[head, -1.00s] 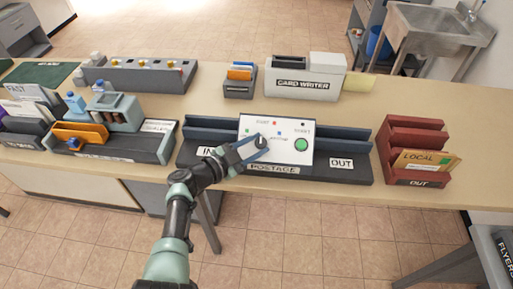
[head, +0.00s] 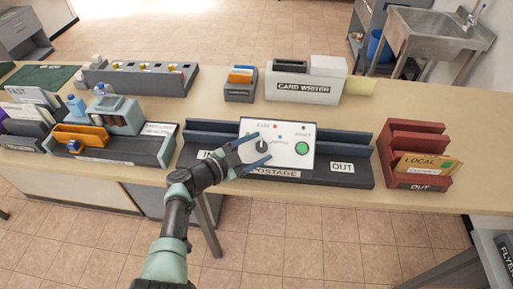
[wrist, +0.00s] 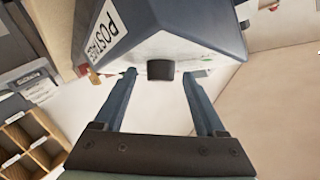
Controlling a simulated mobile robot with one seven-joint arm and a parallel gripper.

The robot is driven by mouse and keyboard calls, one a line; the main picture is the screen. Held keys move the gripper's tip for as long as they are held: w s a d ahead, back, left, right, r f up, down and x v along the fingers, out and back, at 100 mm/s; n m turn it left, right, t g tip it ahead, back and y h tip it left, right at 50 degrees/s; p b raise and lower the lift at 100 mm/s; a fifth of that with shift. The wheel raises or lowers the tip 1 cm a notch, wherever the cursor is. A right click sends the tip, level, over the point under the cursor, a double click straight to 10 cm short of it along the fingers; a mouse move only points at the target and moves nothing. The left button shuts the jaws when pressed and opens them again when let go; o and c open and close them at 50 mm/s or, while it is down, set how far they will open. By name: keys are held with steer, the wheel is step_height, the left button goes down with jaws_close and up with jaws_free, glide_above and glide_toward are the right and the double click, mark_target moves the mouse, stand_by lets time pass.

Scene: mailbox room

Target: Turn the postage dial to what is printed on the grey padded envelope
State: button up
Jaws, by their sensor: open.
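The postage machine (head: 287,132) is a dark grey base with a white sloped panel, standing on the counter in the middle of the head view. Its dark dial (head: 262,146) sits on the left of the panel, among small coloured marks; a green button is on the right. My gripper (head: 256,152) is open in front of the panel, with its fingers spread around the dial's position. The wrist view shows the dial (wrist: 161,70) between and just beyond the open fingertips, apart from them. I cannot make out a grey padded envelope for certain.
A red rack (head: 417,140) with a tan LOCAL envelope (head: 425,163) stands to the right. A sealing unit (head: 118,140) with an orange part is to the left. The card writer (head: 305,80) stands behind. The counter's front edge (head: 440,205) is clear.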

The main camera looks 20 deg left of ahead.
steer(key=shift+s, duration=0.1)
steer(key=shift+s+a+r+p, duration=0.15)
steer(key=shift+s+a+p, duration=0.05)
steer(key=shift+s+p, duration=0.1)
steer(key=p+v, duration=0.4)
steer(key=v, duration=0.8)
